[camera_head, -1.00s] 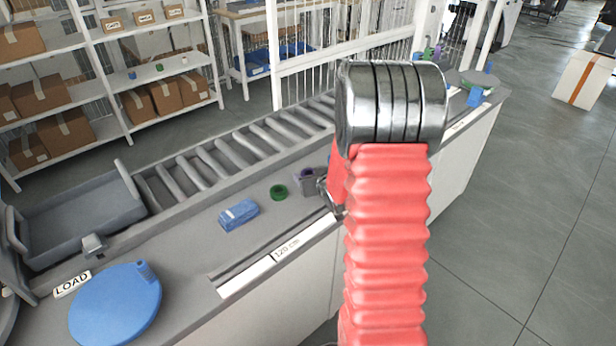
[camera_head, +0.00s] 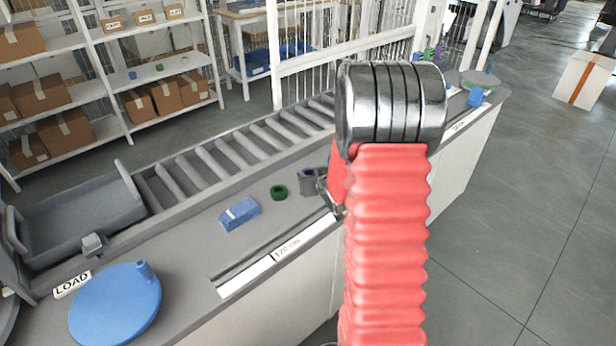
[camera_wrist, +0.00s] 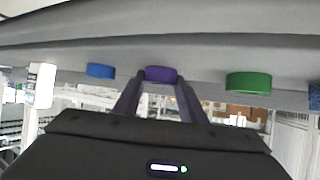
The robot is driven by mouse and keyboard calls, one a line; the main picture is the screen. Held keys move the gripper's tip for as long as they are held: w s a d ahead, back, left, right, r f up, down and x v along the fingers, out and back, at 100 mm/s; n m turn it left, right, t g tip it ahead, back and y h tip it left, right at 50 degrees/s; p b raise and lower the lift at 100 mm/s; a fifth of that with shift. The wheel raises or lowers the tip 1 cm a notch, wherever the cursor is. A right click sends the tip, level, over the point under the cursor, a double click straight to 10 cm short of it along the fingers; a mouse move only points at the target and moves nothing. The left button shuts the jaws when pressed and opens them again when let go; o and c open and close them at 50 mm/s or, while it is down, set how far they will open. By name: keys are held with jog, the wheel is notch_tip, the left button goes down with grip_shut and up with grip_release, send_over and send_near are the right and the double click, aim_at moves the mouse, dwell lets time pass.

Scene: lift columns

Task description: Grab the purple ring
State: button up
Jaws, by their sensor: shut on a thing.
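The purple ring (camera_wrist: 161,74) shows in the wrist view between the fingertips of my gripper (camera_wrist: 160,80), with one dark finger at each side. My gripper is shut on it. In the head view, my gripper (camera_head: 312,182) is low over the grey counter, just left of my red arm. There only a small purple patch of the ring (camera_head: 308,171) shows, the rest hidden by the fingers. I cannot tell whether the ring still touches the counter.
A green ring (camera_head: 278,192) lies left of my gripper, with a blue block (camera_head: 239,214) further left. A blue ring (camera_wrist: 101,71) is on the purple ring's other side in the wrist view. A roller conveyor (camera_head: 215,160) runs behind; a blue disc (camera_head: 115,305) sits front left.

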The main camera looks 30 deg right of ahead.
jog(key=c, duration=0.4)
jog(key=shift+o, duration=0.2)
jog(key=shift+r, duration=0.1)
notch_tip(320, 180, up, 10)
dwell(0.3)
dwell(0.5)
